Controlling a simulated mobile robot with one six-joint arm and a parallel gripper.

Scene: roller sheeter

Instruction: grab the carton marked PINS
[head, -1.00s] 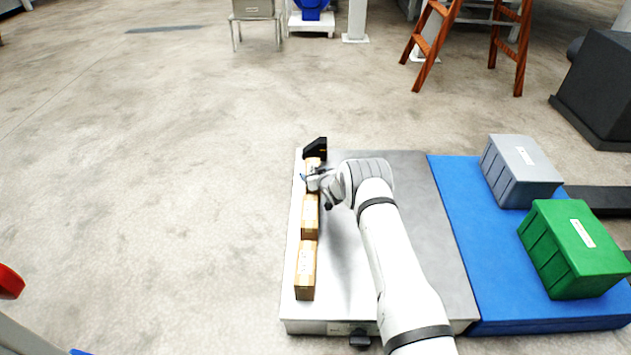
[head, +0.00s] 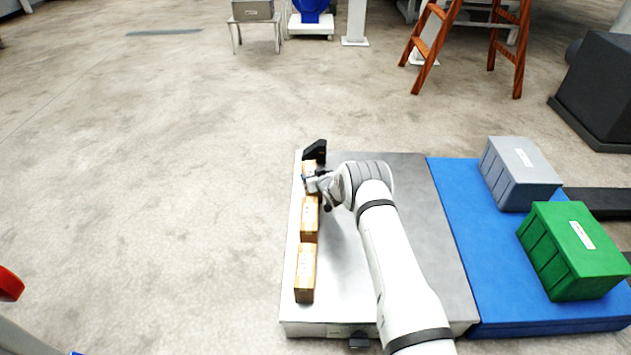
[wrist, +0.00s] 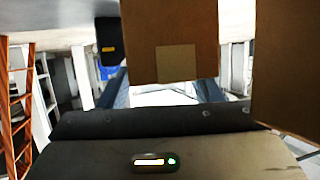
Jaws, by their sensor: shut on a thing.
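Three brown cartons stand in a row along the left edge of the light metal table: a far carton (head: 309,167), a middle carton (head: 310,219) and a near carton (head: 305,272). Their pale labels are too small to read, so I cannot tell which is marked PINS. My gripper (head: 311,182) is at the far carton and shut on it. In the wrist view the held carton (wrist: 170,28) sits between the dark fingers of my gripper (wrist: 165,90), with a lighter patch on its face. Another carton (wrist: 290,65) fills the right side there.
A black block (head: 315,150) stands just beyond the far carton; it also shows in the wrist view (wrist: 109,40). A grey bin (head: 520,172) and a green bin (head: 574,250) stand on the blue surface (head: 470,250) at right.

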